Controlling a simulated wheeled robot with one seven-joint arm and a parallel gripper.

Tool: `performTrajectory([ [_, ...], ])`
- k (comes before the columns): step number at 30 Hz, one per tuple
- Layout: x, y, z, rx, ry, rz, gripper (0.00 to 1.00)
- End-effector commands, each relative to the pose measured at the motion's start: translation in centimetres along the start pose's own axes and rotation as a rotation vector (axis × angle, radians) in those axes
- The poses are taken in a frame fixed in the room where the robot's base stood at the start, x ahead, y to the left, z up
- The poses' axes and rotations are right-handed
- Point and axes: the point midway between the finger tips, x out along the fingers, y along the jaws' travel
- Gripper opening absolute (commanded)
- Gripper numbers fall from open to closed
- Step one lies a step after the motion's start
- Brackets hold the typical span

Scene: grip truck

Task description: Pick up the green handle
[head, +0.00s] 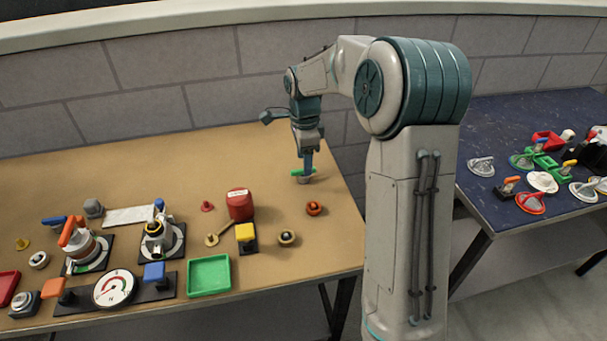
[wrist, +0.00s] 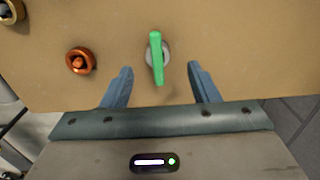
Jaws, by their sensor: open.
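The green handle (wrist: 156,60) is a short bar on top of a round grey base (wrist: 165,50) on the tan table. In the wrist view it lies lengthwise between and just beyond my two blue-grey fingers. My gripper (wrist: 160,80) is open and empty, with one finger to each side of the handle's line. In the head view my gripper (head: 307,172) points down over the table's right part, at the green handle (head: 298,172). The fingers partly hide the handle there. I cannot tell the exact height gap.
An orange knob (wrist: 81,61) stands left of the handle in the wrist view. The table's edge is close by. In the head view a red block (head: 240,205), a yellow-topped button (head: 246,236) and a green tray (head: 209,275) stand farther left. A blue table (head: 520,120) is at right.

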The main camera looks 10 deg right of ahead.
Motion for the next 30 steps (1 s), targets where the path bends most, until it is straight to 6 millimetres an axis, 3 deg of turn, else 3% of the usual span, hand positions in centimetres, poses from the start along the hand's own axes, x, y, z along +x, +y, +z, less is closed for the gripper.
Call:
performTrajectory([
  [7,3.7,0.3,0.3,0.001,-0.001,0.004,0.55],
  [16,4.2,0.3,0.3,0.0,0.0,0.001,0.55],
  [17,4.2,0.3,0.3,0.0,0.0,0.001,0.52],
  [22,4.2,0.3,0.3,0.0,0.0,0.001,0.04],
  [30,4.2,0.3,0.3,0.0,0.0,0.0,0.04],
])
